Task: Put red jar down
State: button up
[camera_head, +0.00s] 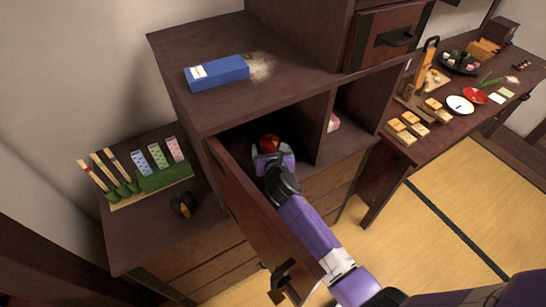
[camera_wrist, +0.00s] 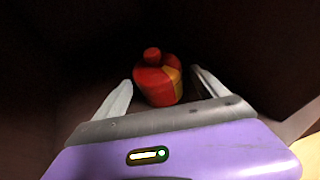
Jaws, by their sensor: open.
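The red jar (camera_wrist: 155,82) has a small round red lid and a yellow patch on its side. It stands upright inside a dark wooden cabinet compartment, and its top also shows in the head view (camera_head: 269,142). My gripper (camera_wrist: 163,88) reaches into the compartment with its two pale fingers spread. The jar is between and just beyond the fingertips; a gap shows on each side. In the head view my gripper (camera_head: 272,155) hides the jar's lower part.
The compartment's hinged door (camera_head: 250,210) hangs open along the left of my arm. A divider (camera_head: 313,128) stands to the right, with a pink item (camera_head: 334,122) beyond it. A blue box (camera_head: 217,72) lies on the cabinet top. The side table (camera_head: 415,152) holds food and dishes.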

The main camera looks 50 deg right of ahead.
jog(key=v, duration=1)
dwell(0.3)
